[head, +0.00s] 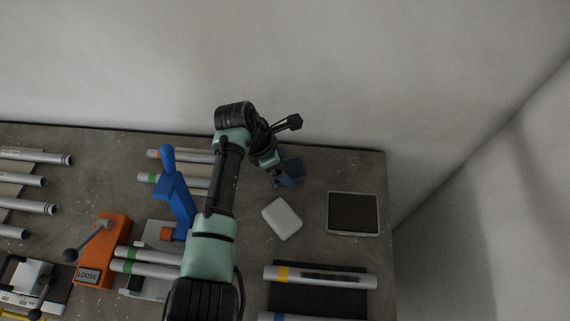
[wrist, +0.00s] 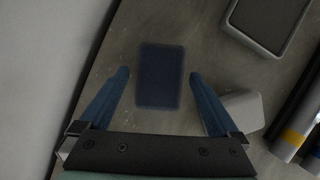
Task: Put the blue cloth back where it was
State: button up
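The blue cloth (wrist: 160,76) is a dark blue rectangle lying flat on the grey bench in the wrist view. My gripper (wrist: 160,75) is open, with one blue finger on each side of the cloth and a gap between each finger and its edges. Nothing is held between the fingers. In the head view my gripper (head: 286,181) is low over the back right part of the bench; the cloth there is mostly hidden by or blends with the blue fingers.
A white rounded block (head: 282,219) lies close to my gripper, with a dark-bottomed, light-rimmed tray (head: 353,234) to its right. Banded tubes (head: 318,276) lie on a dark mat in front. A blue clamp (head: 176,195) and an orange LOOSE fixture (head: 108,254) stand left of my arm.

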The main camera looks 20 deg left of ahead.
jog(key=v, duration=1.2)
jog(key=shift+r, duration=0.2)
